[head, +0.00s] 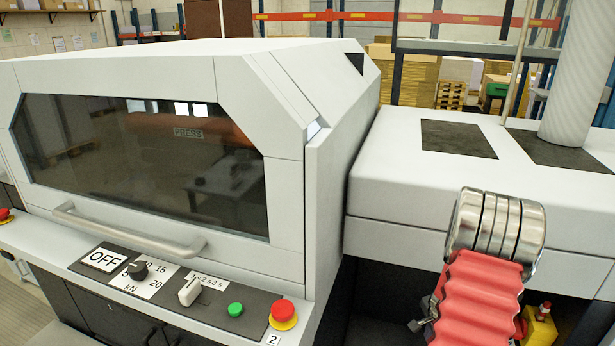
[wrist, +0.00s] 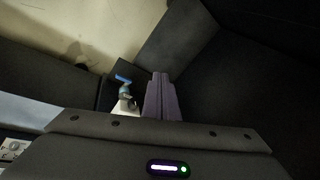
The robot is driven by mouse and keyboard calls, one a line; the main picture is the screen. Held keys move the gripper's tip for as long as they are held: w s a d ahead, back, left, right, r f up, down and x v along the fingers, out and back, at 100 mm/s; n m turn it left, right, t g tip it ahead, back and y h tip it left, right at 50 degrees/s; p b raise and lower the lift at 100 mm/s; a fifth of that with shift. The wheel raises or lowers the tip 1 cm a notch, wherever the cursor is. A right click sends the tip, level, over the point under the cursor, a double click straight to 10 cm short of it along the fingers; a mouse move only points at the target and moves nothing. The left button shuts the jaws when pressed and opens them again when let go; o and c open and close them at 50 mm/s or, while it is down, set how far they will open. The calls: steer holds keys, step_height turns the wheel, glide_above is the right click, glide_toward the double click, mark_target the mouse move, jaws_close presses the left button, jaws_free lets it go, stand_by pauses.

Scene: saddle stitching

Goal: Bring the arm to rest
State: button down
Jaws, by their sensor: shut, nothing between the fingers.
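My gripper (wrist: 160,76) shows in the wrist view. Its two grey-purple fingers are together, with nothing between them. They point towards dark surfaces and a pale strip. A small blue-topped fitting (wrist: 124,80) shows just left of the fingers, apart from them in the picture; how far off it is, I cannot tell. In the head view I cannot make out the gripper's fingers. A red ribbed sleeve with metal rings rises at the lower right there, in front of the machine.
The white press (head: 260,82) has its window cover down. Its control ledge carries an OFF label (head: 104,260), a green button (head: 235,309) and a red stop button (head: 283,313). A white machine housing (head: 390,190) stands right. A yellow object (head: 540,328) sits low right.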

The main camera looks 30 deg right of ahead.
steer(key=w+a+r+n+y, duration=0.25)
steer(key=a+r+n, duration=0.25)
steer(key=a+r, duration=0.4)
steer(key=s+a+r+n+t, duration=0.1)
steer(key=s+a+r+n, duration=0.1)
steer(key=a+r+n, duration=0.3)
steer(key=s+a+r+n+t, duration=0.1)
steer(key=a+r+n, duration=0.5)
steer(key=a+r, duration=0.7)
steer(key=s+a+r+n+t, duration=0.1)
steer(key=s+a+r+n, duration=0.3)
steer(key=a, duration=1.7)
step_height(320, 180, up, 5)
steer(key=shift+f+n, duration=0.1)
steer(key=shift+n, duration=0.8)
steer(key=c, duration=2.5)
jaws_free()
steer(key=o, duration=0.8)
steer(key=shift+d, duration=0.1)
steer(key=shift+c, duration=0.2)
steer(key=shift+d, duration=0.1)
